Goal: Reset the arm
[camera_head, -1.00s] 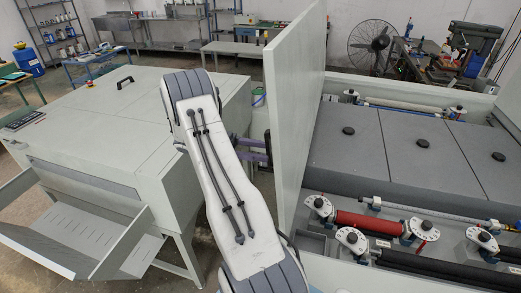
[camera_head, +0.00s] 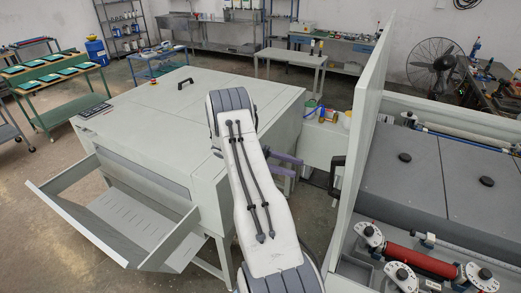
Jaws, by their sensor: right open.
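My right arm reaches up through the middle of the view, a white link with dark cables. My right gripper (camera_head: 286,166) shows partly behind this link, with two purple fingers pointing right. The fingers are apart and nothing shows between them. The gripper is between the grey machine (camera_head: 160,125) on the left and the raised lid (camera_head: 362,130) of the plate processor on the right. I cannot tell how close the fingers are to either. My left gripper is not in view.
The processor's open bay shows grey covers (camera_head: 403,185) and a red roller (camera_head: 420,260). A slotted tray (camera_head: 135,225) juts out from the left machine. A green table (camera_head: 50,85) with plates stands at the far left. A fan (camera_head: 433,65) stands behind. Floor shows at the lower left.

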